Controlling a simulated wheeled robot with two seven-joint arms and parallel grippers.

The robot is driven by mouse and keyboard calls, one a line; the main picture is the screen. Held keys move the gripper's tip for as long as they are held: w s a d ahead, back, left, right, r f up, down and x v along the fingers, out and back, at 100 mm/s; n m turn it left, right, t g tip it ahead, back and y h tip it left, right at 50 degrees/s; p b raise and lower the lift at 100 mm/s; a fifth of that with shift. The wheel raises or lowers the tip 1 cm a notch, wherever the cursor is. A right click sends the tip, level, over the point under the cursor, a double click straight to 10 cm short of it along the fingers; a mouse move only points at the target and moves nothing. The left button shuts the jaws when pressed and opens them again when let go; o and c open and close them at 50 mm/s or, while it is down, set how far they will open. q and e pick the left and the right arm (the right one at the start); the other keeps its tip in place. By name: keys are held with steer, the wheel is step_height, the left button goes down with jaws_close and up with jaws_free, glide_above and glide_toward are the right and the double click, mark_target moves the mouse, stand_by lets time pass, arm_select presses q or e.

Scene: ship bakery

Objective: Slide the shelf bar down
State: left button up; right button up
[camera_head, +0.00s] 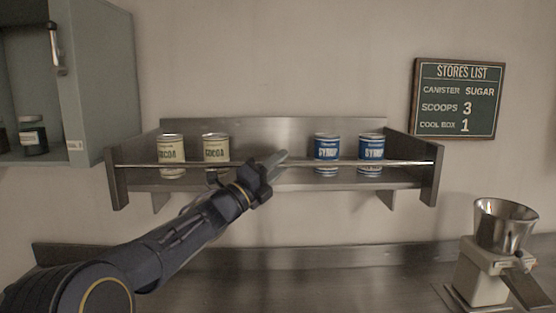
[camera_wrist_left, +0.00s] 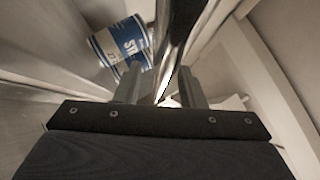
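The shelf bar (camera_head: 345,163) is a thin metal rail across the front of the wall shelf (camera_head: 275,128), level, in front of the tins. In the left wrist view the bar (camera_wrist_left: 177,35) runs down between the two fingers of the left gripper (camera_wrist_left: 163,85). The fingers stand apart on either side of it; I cannot tell whether they press on it. My right gripper is in neither view.
Two cocoa tins (camera_head: 171,152) stand left of my gripper and two blue syrup tins (camera_head: 326,150) right of it, behind the bar. A grey cabinet (camera_head: 100,75) hangs at left. A grinder or scale with a metal bowl (camera_head: 505,228) stands on the counter (camera_head: 330,285) at right.

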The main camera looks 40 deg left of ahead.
arm_select(q)
steer(key=shift+w, duration=0.1)
jaws_close()
stand_by(0.3)
step_height(320, 180, down, 8)
steer(key=b, duration=1)
jaws_free()
steer(key=shift+f, duration=0.1)
